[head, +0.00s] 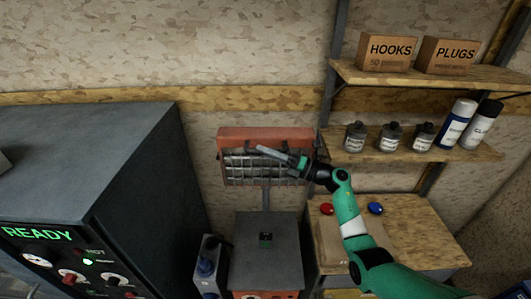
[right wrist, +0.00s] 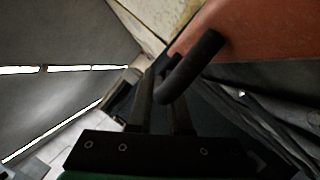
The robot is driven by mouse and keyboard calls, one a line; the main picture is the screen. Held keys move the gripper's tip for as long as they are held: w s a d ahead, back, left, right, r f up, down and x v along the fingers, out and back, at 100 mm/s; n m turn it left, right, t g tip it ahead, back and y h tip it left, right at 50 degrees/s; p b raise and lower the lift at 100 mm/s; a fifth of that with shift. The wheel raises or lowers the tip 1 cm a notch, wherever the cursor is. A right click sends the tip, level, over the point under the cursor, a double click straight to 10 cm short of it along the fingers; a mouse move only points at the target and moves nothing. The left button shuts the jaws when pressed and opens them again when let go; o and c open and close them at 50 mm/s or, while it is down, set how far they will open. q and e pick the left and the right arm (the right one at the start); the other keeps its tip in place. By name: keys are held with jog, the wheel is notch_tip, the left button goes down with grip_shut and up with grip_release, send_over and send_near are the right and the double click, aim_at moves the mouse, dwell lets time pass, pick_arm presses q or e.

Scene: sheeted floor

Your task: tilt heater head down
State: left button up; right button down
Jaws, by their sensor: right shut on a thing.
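The heater head (head: 235,134) is an orange housing with a wire grille, on a post against the wall in the head view. Its orange housing (right wrist: 255,38) fills the upper right of the right wrist view. A black round handle bar (right wrist: 205,48) sticks out from the housing. My right gripper (head: 270,152) reaches across the grille from the right. In the right wrist view my right gripper (right wrist: 162,92) is shut on the handle, with the bar between its two dark fingers. The left gripper is in neither view.
A dark grey cabinet (head: 85,150) with a READY display stands at the left. A grey box (head: 268,240) sits below the heater. Shelves with small bottles (head: 390,137), spray cans and cartons (head: 385,52) are at the right. A wooden bench (head: 415,225) carries red and blue buttons.

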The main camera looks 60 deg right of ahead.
jog(key=s+a+f+n+y+b, duration=0.1)
jog(key=f+n+b, duration=0.4)
jog(key=b, duration=0.7)
jog(key=s+a+f+n+y+b, duration=0.1)
jog(key=f+n+y+b, duration=0.4)
jog(key=b, duration=0.7)
jog(key=shift+a+f+n, duration=0.35)
jog(key=shift+a+n, duration=0.55)
jog(key=shift+n, duration=0.3)
jog(key=c, duration=0.8)
grip_release()
jog(key=shift+c, duration=0.2)
jog(key=v, duration=1.1)
jog(key=shift+s+f+b, duration=0.2)
jog(key=shift+s+b, duration=0.05)
jog(key=shift+b, duration=0.05)
